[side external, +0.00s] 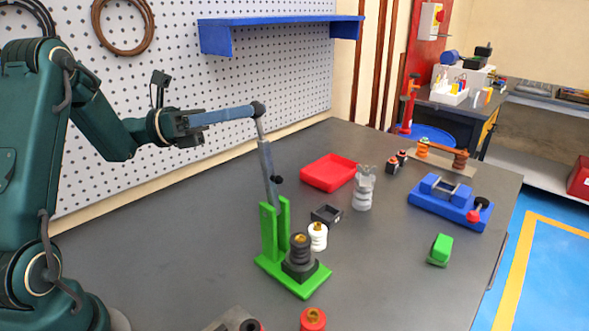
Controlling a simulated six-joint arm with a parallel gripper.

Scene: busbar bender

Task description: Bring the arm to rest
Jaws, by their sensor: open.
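My gripper (190,122) is at the upper left in the side external view, at the near end of a blue lever arm (225,115). Its jaws are open. I cannot tell whether they touch the lever. The lever runs right to a dark joint (258,109), where a grey-blue link (268,165) goes down to the green bender stand (283,213). A dark ribbed piece with a brass top (300,250) stands on the green base.
A white ribbed piece (318,236), black open box (327,214), red tray (329,172) and grey cylinder (363,189) stand near the bender. A blue vise (450,201) and green block (440,249) are at right. A blue shelf (280,33) overhangs behind. The table's left is bare.

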